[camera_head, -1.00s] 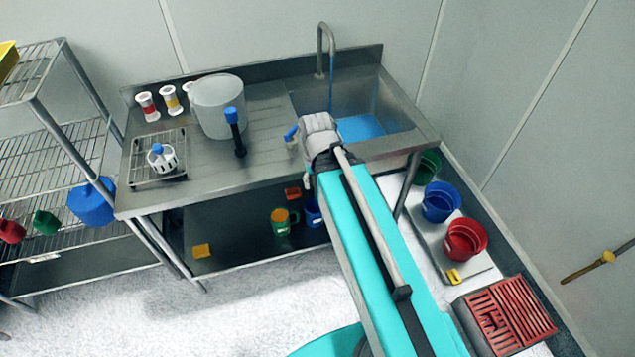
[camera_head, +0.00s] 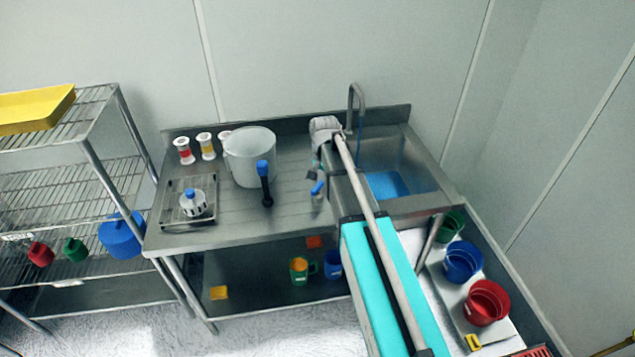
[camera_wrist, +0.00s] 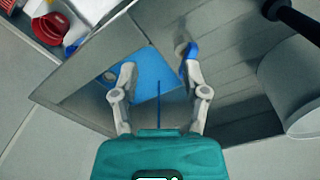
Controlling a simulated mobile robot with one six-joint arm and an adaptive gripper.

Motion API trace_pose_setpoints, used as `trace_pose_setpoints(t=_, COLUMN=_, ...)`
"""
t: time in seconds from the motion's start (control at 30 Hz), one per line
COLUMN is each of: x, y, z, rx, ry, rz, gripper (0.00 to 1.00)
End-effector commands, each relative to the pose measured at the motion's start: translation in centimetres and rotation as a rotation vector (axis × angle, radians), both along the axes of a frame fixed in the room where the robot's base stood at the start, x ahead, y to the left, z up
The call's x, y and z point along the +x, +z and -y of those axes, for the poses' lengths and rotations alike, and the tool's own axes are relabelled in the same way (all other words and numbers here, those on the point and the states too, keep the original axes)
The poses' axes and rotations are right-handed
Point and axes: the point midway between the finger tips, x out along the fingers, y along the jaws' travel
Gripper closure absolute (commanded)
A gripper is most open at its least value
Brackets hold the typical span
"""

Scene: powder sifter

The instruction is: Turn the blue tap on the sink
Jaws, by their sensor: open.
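A small blue tap handle (camera_head: 317,187) on a pale body stands on the sink counter, left of the basin. In the wrist view the blue handle (camera_wrist: 191,50) is by the right fingertip; whether they touch I cannot tell. My gripper (camera_wrist: 159,68) is open, its fingers spread over the basin side of the counter, with nothing seen between them but a thin blue stream. In the head view my wrist hides most of the gripper. The sink basin (camera_head: 415,170) has blue water at its bottom, under a curved metal spout (camera_head: 352,95).
A wire shelf (camera_head: 60,185) is at the left.

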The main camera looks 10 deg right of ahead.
Motion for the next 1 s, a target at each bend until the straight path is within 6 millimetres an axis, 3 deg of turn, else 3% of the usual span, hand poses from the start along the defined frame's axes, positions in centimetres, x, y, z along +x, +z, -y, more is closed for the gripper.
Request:
trace_pose_setpoints(t=0.03, x=2.9, y=0.8, z=-0.1, rx=0.000, ry=-0.044, rz=0.000, gripper=0.41)
trace_pose_setpoints(t=0.1, x=5.1, y=1.3, z=-0.1, rx=0.000, ry=-0.104, rz=0.000, gripper=0.41)
trace_pose_setpoints(t=0.3, x=8.6, y=1.9, z=-0.2, rx=0.000, ry=-0.214, rz=0.000, gripper=0.41)
trace_pose_setpoints(t=1.0, x=9.0, y=1.3, z=-0.1, rx=0.000, ry=-0.237, rz=0.000, gripper=0.41)
